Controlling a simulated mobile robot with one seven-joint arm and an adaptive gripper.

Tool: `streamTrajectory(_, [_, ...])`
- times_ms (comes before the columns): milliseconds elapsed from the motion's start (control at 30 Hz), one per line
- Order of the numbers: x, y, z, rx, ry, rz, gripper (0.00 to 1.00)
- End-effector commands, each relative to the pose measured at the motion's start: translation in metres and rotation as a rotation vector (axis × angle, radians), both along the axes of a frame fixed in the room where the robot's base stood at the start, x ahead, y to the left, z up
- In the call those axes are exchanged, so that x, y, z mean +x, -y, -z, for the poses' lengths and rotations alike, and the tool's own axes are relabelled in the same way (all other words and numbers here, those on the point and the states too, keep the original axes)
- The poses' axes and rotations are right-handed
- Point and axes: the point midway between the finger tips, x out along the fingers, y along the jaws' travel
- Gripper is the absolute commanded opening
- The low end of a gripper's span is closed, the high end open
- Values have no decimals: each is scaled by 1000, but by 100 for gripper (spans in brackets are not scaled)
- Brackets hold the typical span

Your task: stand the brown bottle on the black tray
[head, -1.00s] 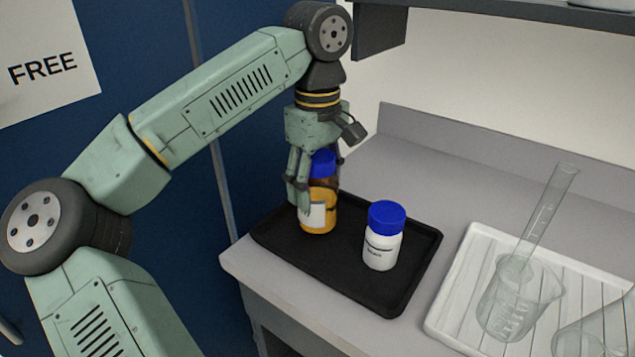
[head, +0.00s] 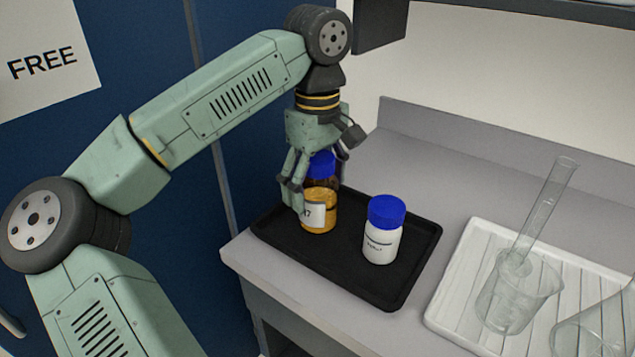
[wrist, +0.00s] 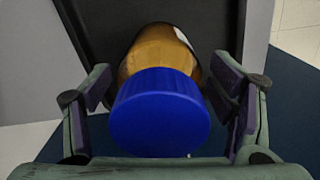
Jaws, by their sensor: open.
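The brown bottle (head: 319,213) with a blue cap and white label stands upright on the black tray (head: 372,288), towards its left back part. In the wrist view its blue cap (wrist: 160,112) fills the middle, with the amber body beyond it. My gripper (head: 314,193) is around the bottle's upper part from above. Its fingers are open, with a gap on both sides of the cap in the wrist view (wrist: 165,105). The bottle's far side is hidden by the fingers.
A white bottle (head: 383,238) with a blue cap stands on the tray, right of the brown bottle. Further right, a white ribbed rack (head: 455,285) holds a beaker (head: 515,300) with a glass cylinder (head: 548,210) and other glassware. Bare bench lies behind the tray.

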Motion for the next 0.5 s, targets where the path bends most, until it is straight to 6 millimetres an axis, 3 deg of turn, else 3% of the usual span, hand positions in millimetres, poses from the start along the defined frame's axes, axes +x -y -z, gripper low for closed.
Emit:
streamTrajectory(233, [1,0,-17,2,2,-2,77])
streamTrajectory(500, [0,0,-77,4,3,-4,77])
